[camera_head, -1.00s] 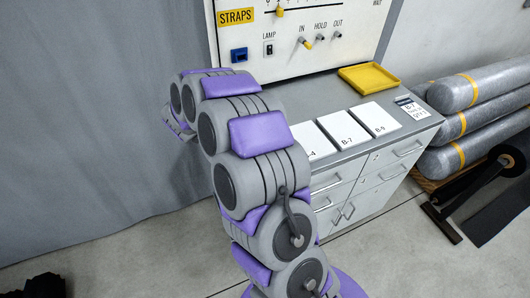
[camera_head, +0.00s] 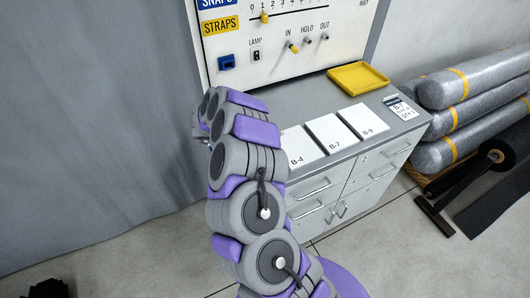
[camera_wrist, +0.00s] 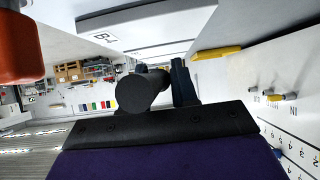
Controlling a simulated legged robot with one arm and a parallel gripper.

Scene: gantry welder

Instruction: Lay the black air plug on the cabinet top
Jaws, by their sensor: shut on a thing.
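My gripper (camera_wrist: 165,88) shows in the wrist view, shut on the black air plug (camera_wrist: 143,92), a dark round-ended cylinder. One dark finger shows to the right of the plug; the other cannot be made out. In the head view my arm hides the plug and most of the gripper, at the left end of the cabinet. The grey cabinet top (camera_head: 304,98) has bare room between the panel and the white cards. The wrist view does not clearly show contact between plug and top.
White cards B-4 (camera_head: 299,146), B-7 (camera_head: 334,133) and B-9 (camera_head: 364,122) lie along the front. A yellow tray (camera_head: 358,77) sits behind them. The upright panel (camera_head: 290,45) with knobs bounds the back. An orange object (camera_wrist: 15,48) is at the wrist view's left.

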